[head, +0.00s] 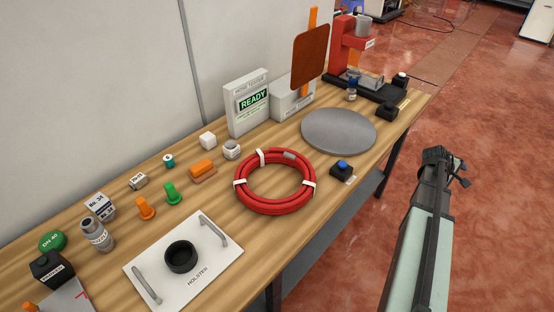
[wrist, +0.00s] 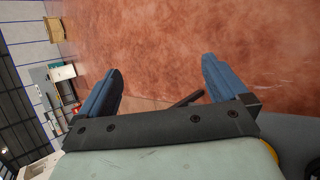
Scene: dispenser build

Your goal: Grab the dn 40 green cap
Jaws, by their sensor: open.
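The green DN 40 cap (head: 52,241) lies on the wooden table at the far left in the head view, near the back edge. It stands just behind a black block and to the left of a grey metal fitting. My gripper (head: 447,165) is off the table's right side, above the red floor, far from the cap. In the wrist view my gripper (wrist: 162,82) has its two blue fingers wide apart with nothing between them. The cap does not show in the wrist view.
A grey fitting (head: 97,235), a black block (head: 50,270) and a BL 35 box (head: 99,206) crowd around the cap. A white holster plate (head: 208,262), red hose coil (head: 242,196) and grey disc (head: 338,131) lie between it and my arm.

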